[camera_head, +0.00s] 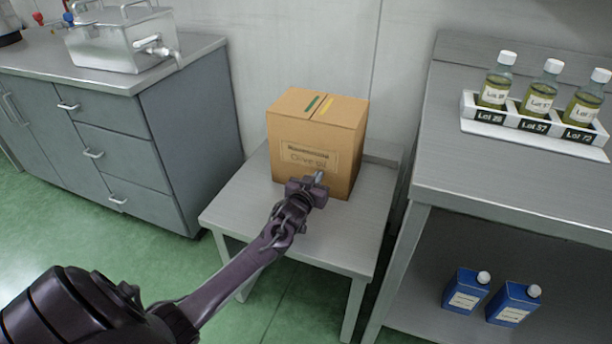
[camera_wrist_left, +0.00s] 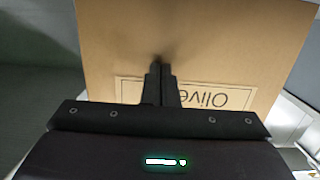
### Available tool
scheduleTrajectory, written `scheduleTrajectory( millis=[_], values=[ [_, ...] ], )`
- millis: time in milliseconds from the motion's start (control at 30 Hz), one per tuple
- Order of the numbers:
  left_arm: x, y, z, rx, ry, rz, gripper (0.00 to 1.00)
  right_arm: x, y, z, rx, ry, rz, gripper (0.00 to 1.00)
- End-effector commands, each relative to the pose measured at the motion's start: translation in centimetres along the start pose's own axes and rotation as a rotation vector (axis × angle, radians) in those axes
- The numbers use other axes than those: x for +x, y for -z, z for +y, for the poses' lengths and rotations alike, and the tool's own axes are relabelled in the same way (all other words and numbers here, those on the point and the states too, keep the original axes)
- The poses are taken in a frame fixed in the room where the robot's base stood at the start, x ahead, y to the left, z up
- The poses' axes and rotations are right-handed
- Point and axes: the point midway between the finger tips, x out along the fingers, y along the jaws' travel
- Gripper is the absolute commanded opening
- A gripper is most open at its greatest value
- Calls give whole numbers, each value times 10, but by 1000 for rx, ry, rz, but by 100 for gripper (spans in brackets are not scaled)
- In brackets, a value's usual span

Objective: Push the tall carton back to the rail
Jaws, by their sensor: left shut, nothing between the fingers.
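The tall carton (camera_head: 316,140) is brown cardboard with a printed label on its front and a green and a yellow strip on top. It stands upright on a small grey table (camera_head: 330,238), near the low rail (camera_head: 384,150) at the table's back; the carton hides most of that rail, so I cannot tell whether they touch. My left gripper (camera_head: 319,178) is shut and empty, its fingertips at the lower front of the carton. In the left wrist view the closed fingers (camera_wrist_left: 161,70) point at the carton's front face (camera_wrist_left: 200,40), touching or very close to it. My right gripper is not in view.
A grey cabinet (camera_head: 185,140) with a steel tank (camera_head: 120,40) stands left of the table. A workbench (camera_head: 500,190) at the right holds a rack (camera_head: 530,133) of oil bottles, with two blue containers (camera_head: 466,290) on its lower shelf. The table's front part is clear.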

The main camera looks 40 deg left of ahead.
Motion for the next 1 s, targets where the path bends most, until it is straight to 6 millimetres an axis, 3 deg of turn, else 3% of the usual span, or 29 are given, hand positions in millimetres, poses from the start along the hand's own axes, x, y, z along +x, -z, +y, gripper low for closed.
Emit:
scheduleTrajectory(
  millis=[700,1000],
  values=[
    [36,6,0,-2,0,2,0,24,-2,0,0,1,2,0],
    [9,7,0,0,0,-4,0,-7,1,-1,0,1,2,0]
  ],
)
